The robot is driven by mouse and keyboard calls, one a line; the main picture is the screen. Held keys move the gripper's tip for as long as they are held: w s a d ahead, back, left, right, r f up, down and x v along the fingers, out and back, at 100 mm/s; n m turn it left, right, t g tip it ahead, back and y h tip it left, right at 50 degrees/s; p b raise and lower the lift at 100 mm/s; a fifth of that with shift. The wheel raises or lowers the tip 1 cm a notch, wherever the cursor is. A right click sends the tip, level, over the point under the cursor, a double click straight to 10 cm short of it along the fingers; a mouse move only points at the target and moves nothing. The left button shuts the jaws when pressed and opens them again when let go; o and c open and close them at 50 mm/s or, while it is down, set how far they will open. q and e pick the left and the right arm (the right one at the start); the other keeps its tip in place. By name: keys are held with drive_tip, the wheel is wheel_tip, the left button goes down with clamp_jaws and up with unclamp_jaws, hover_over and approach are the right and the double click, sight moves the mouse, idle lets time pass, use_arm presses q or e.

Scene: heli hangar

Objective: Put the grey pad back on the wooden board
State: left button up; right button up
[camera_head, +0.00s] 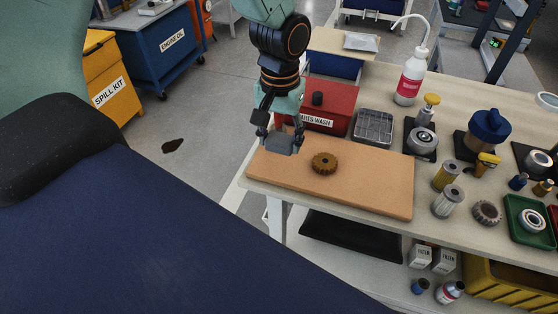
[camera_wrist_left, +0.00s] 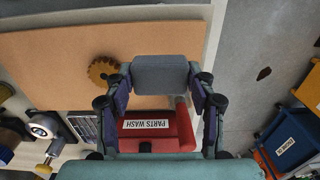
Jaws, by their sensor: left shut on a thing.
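The grey pad (camera_head: 279,146) is a small block between the fingers of my left gripper (camera_head: 281,136). It also shows in the wrist view (camera_wrist_left: 160,74), gripped at both sides. My left gripper is shut on it and points down over the back left part of the wooden board (camera_head: 370,186). The board lies flat on the bench and also shows in the wrist view (camera_wrist_left: 52,60). I cannot tell whether the pad touches the board. A brown gear (camera_head: 324,163) lies on the board, to the right of the pad. My right gripper is not in view.
A red parts wash box (camera_head: 333,107) stands right behind the board, close to my gripper. A metal basket (camera_head: 373,127) and a white bottle (camera_head: 410,78) stand further right. Filters, bearings and a green tray (camera_head: 518,228) crowd the bench's right side. The board's front right is clear.

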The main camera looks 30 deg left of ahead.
sight(273, 137)
use_arm(q)
drive_tip(key=f, duration=0.1)
drive_tip(key=a+f, duration=0.1)
drive_tip(key=f, duration=0.1)
drive_tip(key=shift+s+a, duration=0.15)
drive_tip(key=shift+s, duration=0.05)
drive_tip(key=f, duration=0.1)
drive_tip(key=d+f+b, duration=0.1)
drive_tip(key=shift+w+f+b, duration=0.1)
drive_tip(key=shift+f+b, duration=0.2)
drive_tip(key=shift+f, duration=0.3)
drive_tip(key=shift+a, duration=0.35)
drive_tip(key=o, duration=0.8)
drive_tip(key=shift+d+f, duration=0.1)
drive_tip(key=shift+d, duration=0.2)
drive_tip(key=shift+c, duration=0.2)
drive_tip(key=shift+o, duration=1.3)
drive_tip(key=shift+a+f, duration=0.1)
drive_tip(key=shift+a, duration=0.15)
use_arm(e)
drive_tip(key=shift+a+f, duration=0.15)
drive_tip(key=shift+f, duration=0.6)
